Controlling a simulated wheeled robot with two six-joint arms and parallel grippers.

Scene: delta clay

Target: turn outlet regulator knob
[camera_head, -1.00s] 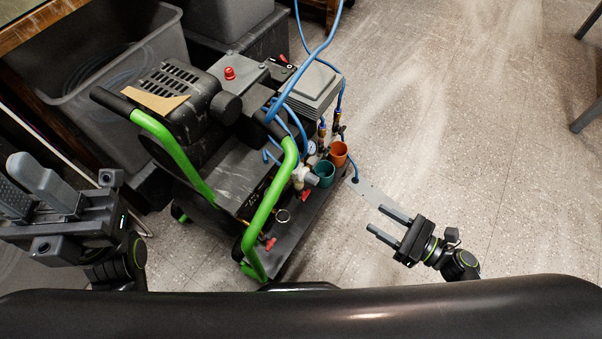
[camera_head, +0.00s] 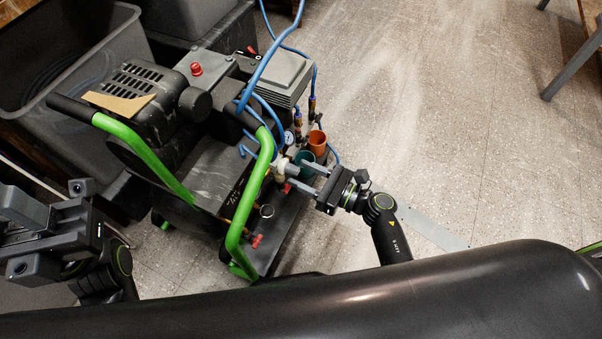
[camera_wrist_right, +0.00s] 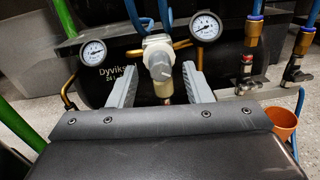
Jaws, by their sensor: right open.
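The outlet regulator has a pale body with a grey knob; the knob (camera_wrist_right: 160,67) faces me in the right wrist view, between two round gauges. In the head view the regulator (camera_head: 280,168) sits at the right side of the compressor (camera_head: 170,135). My right gripper (camera_head: 295,172) is open, with its fingertips close to the regulator. In the wrist view the right gripper's fingers (camera_wrist_right: 160,75) stand on either side of the knob, with gaps visible. My left gripper (camera_head: 18,235) is at the left edge, partly cut off, away from the regulator.
Green handle bars (camera_head: 253,195) rise left of the regulator. A teal cup (camera_head: 306,160) and an orange cup (camera_head: 317,140) stand close to the right gripper. Blue hoses (camera_head: 265,65) run above.

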